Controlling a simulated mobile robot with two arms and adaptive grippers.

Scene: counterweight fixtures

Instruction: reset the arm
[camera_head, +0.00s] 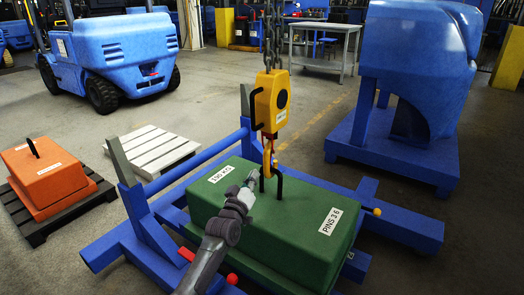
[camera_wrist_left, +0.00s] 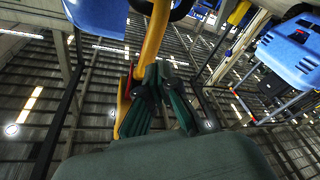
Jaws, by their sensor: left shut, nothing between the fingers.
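My left gripper (camera_head: 251,181) reaches over the top of the green counterweight (camera_head: 290,222) and is shut, with nothing between its fingers. Its tips are just left of the weight's dark lifting handle (camera_head: 279,186). A yellow hoist block (camera_head: 270,100) hangs on chains, and its hook (camera_head: 267,160) comes down at the handle. I cannot tell whether the hook is engaged. In the left wrist view, the dark fingers (camera_wrist_left: 165,88) are close together beside the yellow hook (camera_wrist_left: 154,45). My right gripper is not in view.
A blue frame (camera_head: 190,160) with uprights and red and yellow knobs surrounds the weight. An orange weight (camera_head: 48,175) sits on a dark pallet at left, near a pale slatted pallet (camera_head: 150,148). A blue machine body (camera_head: 415,70) stands at right. A forklift (camera_head: 115,50) is behind.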

